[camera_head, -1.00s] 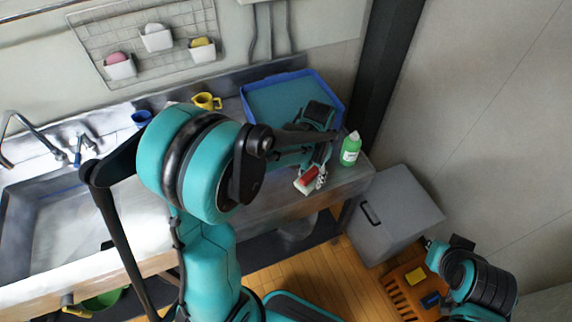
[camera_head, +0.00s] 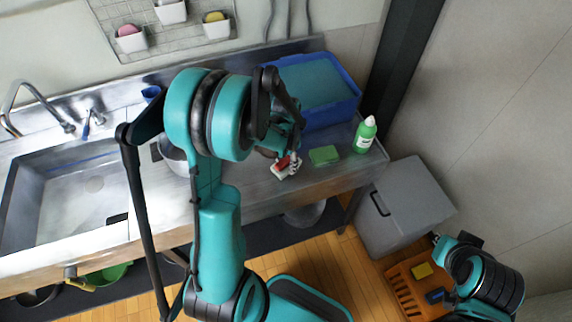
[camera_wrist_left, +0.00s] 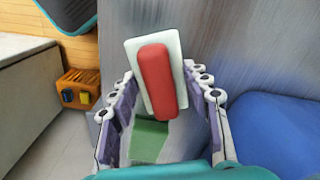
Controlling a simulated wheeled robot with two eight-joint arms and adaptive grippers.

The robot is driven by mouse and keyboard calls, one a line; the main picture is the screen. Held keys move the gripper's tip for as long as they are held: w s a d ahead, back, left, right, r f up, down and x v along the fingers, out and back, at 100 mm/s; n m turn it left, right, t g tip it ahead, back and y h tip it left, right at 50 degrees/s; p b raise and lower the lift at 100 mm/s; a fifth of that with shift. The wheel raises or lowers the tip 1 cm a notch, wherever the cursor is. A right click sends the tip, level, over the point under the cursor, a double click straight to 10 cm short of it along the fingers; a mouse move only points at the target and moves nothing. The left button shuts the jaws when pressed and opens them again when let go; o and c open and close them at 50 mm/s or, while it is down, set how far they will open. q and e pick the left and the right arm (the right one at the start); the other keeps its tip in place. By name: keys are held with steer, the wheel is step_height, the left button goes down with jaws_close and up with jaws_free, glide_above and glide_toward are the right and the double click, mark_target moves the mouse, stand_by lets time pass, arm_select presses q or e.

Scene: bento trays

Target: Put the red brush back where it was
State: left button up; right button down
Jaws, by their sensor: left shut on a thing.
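The red brush (camera_head: 284,164) has a red handle and a white base. My left gripper (camera_head: 287,167) is shut on it and holds it over the front part of the steel counter, left of a green sponge (camera_head: 324,155). In the left wrist view the red brush (camera_wrist_left: 156,80) sits between the two fingers of my left gripper (camera_wrist_left: 160,95), with the green sponge (camera_wrist_left: 149,140) partly visible below it. Whether the brush touches the counter cannot be told. My right gripper (camera_head: 437,240) shows at the lower right, small, its fingers unclear.
A blue bin (camera_head: 345,108) stands at the counter's back, with a green bottle (camera_head: 365,135) to its right. A sink (camera_head: 75,195) is at the left. A grey box (camera_head: 405,210) and an orange crate (camera_head: 405,290) stand on the floor. White baskets (camera_head: 172,12) hang on the wall.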

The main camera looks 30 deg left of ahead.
arm_select(q)
steer(key=shift+f, duration=0.5)
steer(key=shift+f, duration=0.15)
steer(key=o, duration=1.5)
steer(key=shift+c, duration=0.2)
